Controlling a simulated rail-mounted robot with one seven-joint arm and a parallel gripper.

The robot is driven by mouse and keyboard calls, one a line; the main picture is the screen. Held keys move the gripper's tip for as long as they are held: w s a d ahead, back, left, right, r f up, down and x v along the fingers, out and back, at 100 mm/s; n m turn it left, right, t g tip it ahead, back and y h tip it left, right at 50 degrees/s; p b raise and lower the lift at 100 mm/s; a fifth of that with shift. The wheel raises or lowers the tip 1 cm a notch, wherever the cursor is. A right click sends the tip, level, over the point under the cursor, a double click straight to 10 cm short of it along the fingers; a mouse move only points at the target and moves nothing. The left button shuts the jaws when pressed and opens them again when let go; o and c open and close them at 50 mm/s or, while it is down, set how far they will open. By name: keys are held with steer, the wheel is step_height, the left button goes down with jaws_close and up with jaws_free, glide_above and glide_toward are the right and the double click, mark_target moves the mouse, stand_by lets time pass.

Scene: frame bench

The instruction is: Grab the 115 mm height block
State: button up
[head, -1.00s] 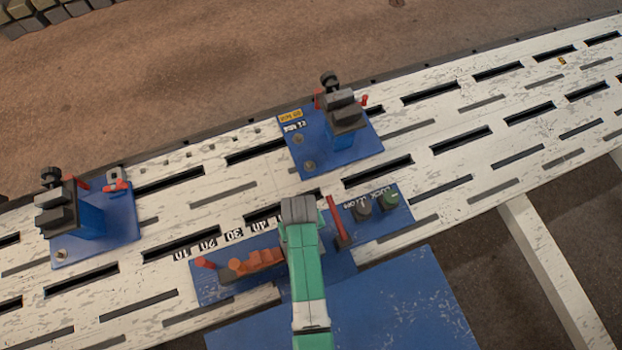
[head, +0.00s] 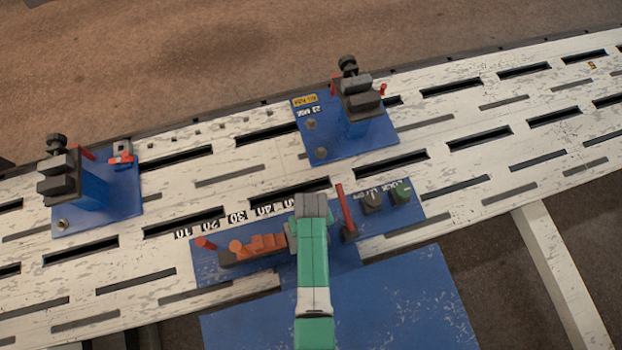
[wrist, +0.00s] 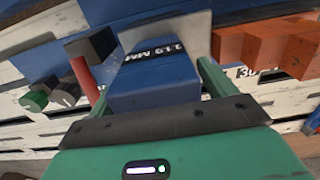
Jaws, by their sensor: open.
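In the wrist view a blue block (wrist: 152,88) with a white-on-black label ending in "MM" lies between the two green fingers of my gripper (wrist: 158,82). The label's digits look like 115 but are not fully clear. The fingers stand apart, one on each side of the block, and I see no clear grip on it. In the head view my green and grey arm end (head: 312,225) is over the blue base panel (head: 340,265) and hides the block.
Stepped orange blocks (head: 262,243) stand close left of my gripper. A red lever (head: 345,210) and black and green knobs (head: 385,197) are close right. Two blue clamp fixtures (head: 357,135) (head: 95,195) stand farther back on the slotted white bench (head: 460,180).

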steer(key=c, duration=1.6)
steer(key=shift+r, duration=0.1)
steer(key=shift+c, duration=0.5)
steer(key=shift+r+p, duration=0.35)
steer(key=shift+r, duration=0.2)
step_height(320, 180, up, 3)
steer(key=shift+p, duration=0.9)
steer(key=s+d+p, duration=0.3)
steer(key=s+p, duration=0.2)
steer(key=s, duration=1)
steer(key=shift+s+r, duration=0.3)
steer(key=shift+r, duration=0.15)
